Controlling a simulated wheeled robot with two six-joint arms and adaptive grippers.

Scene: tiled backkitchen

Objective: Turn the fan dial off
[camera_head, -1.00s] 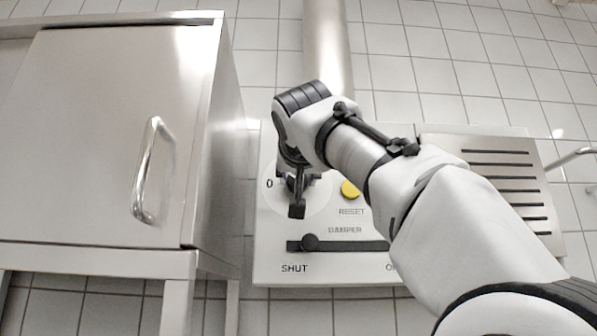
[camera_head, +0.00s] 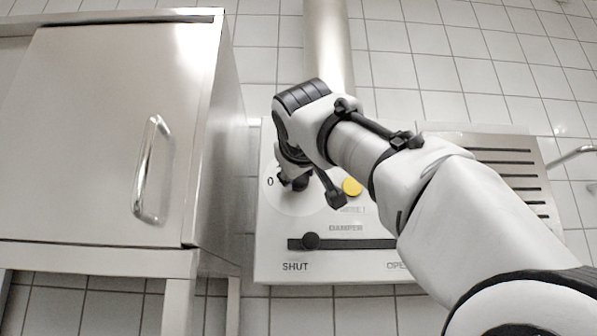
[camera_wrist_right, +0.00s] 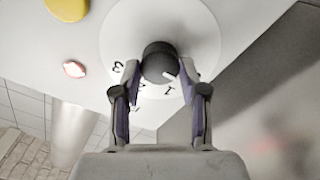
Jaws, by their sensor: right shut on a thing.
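The fan dial is a round black knob (camera_wrist_right: 158,60) with a white pointer line, on a pale round disc (camera_head: 290,206). In the right wrist view, the fingers of my right gripper (camera_wrist_right: 160,78) are on both sides of the knob, shut on it. The pointer line faces the lower right, near the "1"; a "3" shows further left. In the head view a "0" is at the disc's left edge, and my right gripper (camera_head: 308,184) covers most of the knob. My left gripper is not in view.
A steel cabinet (camera_head: 110,130) stands at the left. A slotted steel plate (camera_head: 505,170) is behind my right arm.

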